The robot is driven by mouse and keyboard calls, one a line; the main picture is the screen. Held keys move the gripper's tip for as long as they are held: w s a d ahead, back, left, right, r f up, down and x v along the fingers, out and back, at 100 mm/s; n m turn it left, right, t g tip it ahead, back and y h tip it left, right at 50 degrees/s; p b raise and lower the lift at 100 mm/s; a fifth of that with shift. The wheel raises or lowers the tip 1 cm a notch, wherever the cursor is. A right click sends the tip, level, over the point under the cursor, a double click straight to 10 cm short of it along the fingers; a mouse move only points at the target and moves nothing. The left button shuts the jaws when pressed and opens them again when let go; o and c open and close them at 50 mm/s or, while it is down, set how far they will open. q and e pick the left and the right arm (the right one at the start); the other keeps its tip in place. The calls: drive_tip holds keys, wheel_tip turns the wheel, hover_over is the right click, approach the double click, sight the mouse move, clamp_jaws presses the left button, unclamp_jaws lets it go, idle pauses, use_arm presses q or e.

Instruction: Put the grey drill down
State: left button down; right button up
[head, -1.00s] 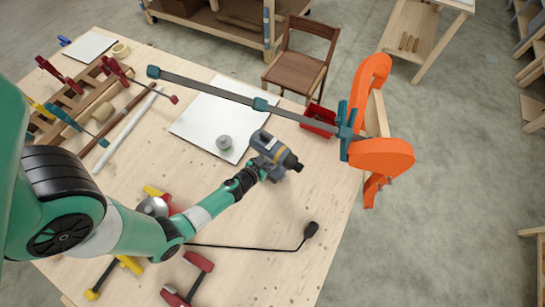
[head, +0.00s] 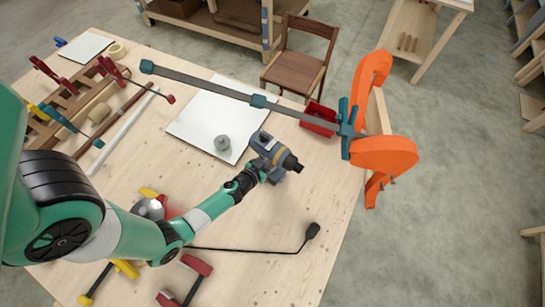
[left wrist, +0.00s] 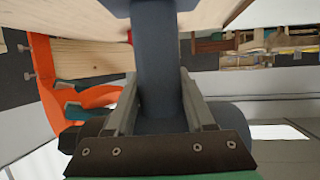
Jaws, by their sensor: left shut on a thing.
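In the left wrist view the fingers of my left gripper (left wrist: 165,100) stand on both sides of the drill's dark blue-grey handle (left wrist: 158,65). I cannot tell whether the drill touches the bench top. My right gripper is not in view.
A red bin (head: 319,117) is nearby.

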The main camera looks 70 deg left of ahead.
use_arm(q)
drive_tip(key=c, duration=0.5)
unclamp_jaws()
drive_tip(key=shift+s+d+f, duration=0.15)
drive_tip(key=shift+s+f, duration=0.1)
drive_tip(key=shift+f, duration=0.35)
drive_tip(key=shift+o, duration=1.3)
drive_tip(key=shift+r, duration=0.15)
drive_tip(key=shift+w+r, duration=0.1)
drive_tip(key=shift+r, duration=0.1)
drive_tip(key=r+p+v, duration=0.1)
drive_tip(key=p+v, duration=0.2)
drive_tip(key=v, duration=0.9)
drive_tip(key=shift+r, duration=0.15)
